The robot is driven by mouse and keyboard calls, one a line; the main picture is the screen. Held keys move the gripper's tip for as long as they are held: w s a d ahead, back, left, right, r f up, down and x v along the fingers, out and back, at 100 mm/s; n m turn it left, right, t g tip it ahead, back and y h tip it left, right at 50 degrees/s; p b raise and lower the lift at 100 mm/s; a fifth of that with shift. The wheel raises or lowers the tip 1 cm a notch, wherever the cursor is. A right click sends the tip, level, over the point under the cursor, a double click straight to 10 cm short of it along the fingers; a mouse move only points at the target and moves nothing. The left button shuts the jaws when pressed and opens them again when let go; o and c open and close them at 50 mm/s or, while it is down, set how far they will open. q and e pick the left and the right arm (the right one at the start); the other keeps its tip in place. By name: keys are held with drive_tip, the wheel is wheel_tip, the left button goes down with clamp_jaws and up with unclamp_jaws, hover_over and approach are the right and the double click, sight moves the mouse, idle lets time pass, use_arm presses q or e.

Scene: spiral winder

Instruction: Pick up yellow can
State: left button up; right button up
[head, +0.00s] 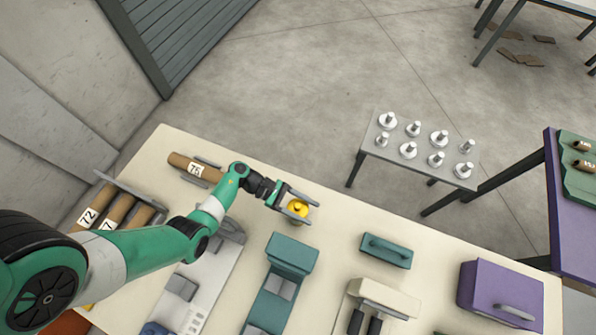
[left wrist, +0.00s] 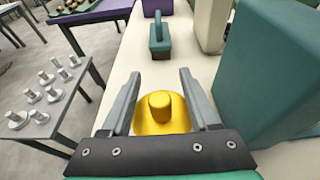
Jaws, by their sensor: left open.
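The yellow can (head: 298,208) stands on the cream table near its far edge in the head view. It also shows in the left wrist view (left wrist: 161,118), a yellow rounded body with a narrower knob on top. My left gripper (head: 300,199) is open, with one finger on each side of the can. In the left wrist view the can sits between the fingers of my left gripper (left wrist: 158,88), nearer the gripper's base than the tips. Small gaps show beside the can's top; contact lower down cannot be told. My right gripper is not in view.
A teal machine (head: 290,253) stands close to the can, and shows large at right in the left wrist view. A teal handled block (head: 386,251) and purple box (head: 500,292) stand farther right. Brown numbered rolls (head: 195,170) lie left. A grey side table (head: 376,151) holds several metal parts.

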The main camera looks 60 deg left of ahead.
use_arm(q)
clamp_jaws()
idle(0.3)
idle(1.1)
